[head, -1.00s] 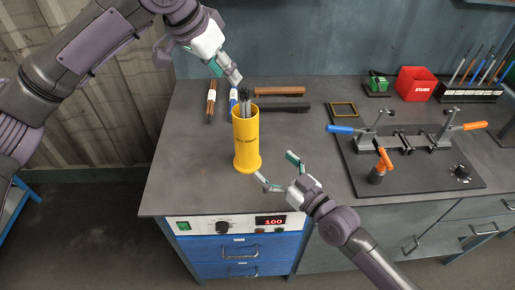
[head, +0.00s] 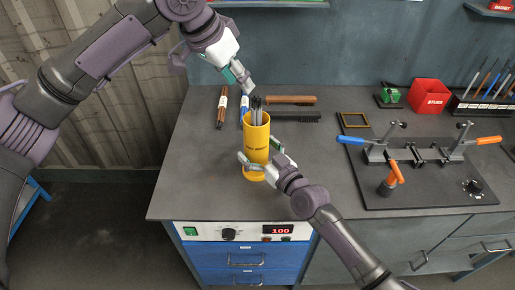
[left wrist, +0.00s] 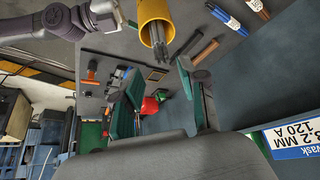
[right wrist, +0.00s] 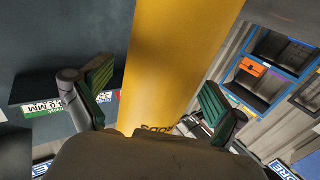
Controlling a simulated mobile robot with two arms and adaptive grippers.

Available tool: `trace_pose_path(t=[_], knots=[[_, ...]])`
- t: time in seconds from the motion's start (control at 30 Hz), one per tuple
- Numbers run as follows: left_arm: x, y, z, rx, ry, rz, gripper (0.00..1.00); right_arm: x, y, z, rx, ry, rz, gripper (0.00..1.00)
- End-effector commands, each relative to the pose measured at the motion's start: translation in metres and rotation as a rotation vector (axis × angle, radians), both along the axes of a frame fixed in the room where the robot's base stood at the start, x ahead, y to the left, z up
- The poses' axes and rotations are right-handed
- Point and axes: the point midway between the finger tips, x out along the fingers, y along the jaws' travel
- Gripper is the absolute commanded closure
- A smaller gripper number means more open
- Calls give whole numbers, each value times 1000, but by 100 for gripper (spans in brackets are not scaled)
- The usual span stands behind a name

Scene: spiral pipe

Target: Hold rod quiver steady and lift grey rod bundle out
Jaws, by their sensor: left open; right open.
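The yellow rod quiver (head: 257,135) stands upright on the grey bench. The grey rod bundle (head: 256,104) sticks out of its top; in the left wrist view the bundle (left wrist: 160,48) shows in the quiver's mouth. My left gripper (head: 247,84) is open and empty, just above and behind the rod tips. My right gripper (head: 261,157) is open low at the quiver, its fingers on either side of it. In the right wrist view the yellow quiver (right wrist: 175,65) stands between the two green finger pads; I cannot tell whether they touch it.
A clamp fixture (head: 425,155) on a black plate and a red box (head: 428,96) are on the right. The bench's front left is clear.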

Motion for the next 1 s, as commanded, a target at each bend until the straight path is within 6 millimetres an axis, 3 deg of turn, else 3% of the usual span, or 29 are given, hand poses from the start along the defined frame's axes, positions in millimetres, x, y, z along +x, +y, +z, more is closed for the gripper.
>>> trace_pose_path(t=[0.07, 0.53, 0.63, 0.9, 1.0], knots=[[0, 0, 0, 0, 0, 0, 58, 0, 0, 0, 0, 0, 0, 10], [0, 0, 0, 0, 0, 0, 58, 0, 0, 0, 0, 0, 0, 88], [0, -2, 1, 3, 3, 11, 44, 0, -1, 0, 0, 0, -1, 88], [4, -18, 14, 54, 71, 208, 44, 0, 0, 0, 0, 0, 0, 88], [6, -20, 9, 65, 85, 254, 44, 0, 0, 0, 0, 0, 0, 88]])
